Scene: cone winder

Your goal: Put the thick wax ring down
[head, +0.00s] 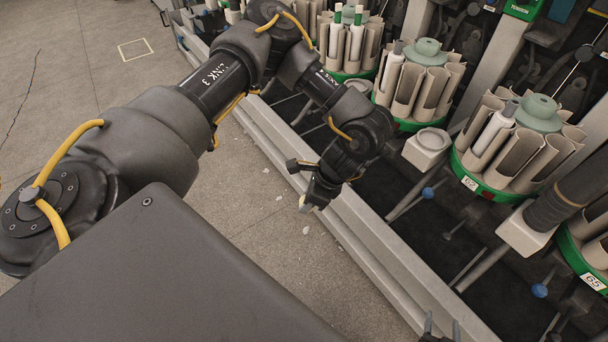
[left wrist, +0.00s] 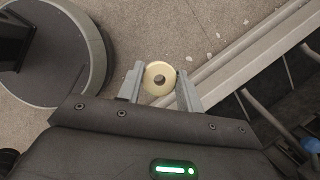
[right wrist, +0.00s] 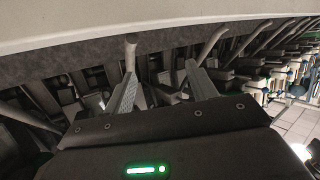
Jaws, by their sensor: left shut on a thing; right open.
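The thick wax ring (left wrist: 159,78) is a pale yellow disc with a round hole. In the left wrist view it sits between the two fingers of my left gripper (left wrist: 159,86), which is shut on it. In the head view my left gripper (head: 308,198) hangs above the machine's front rail, and only a small pale part of the ring (head: 303,204) shows. My right gripper (head: 442,328) is at the bottom edge of the head view, mostly cut off. In the right wrist view the right gripper (right wrist: 163,80) is open with nothing held between its fingers.
A long grey rail (head: 345,220) runs along the machine's front. Behind it stand green-based magazines (head: 490,190) with paper tubes, pale blocks (head: 427,147) and blue-knobbed levers (head: 428,193). The floor (head: 225,195) left of the rail is open, with small pale scraps.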

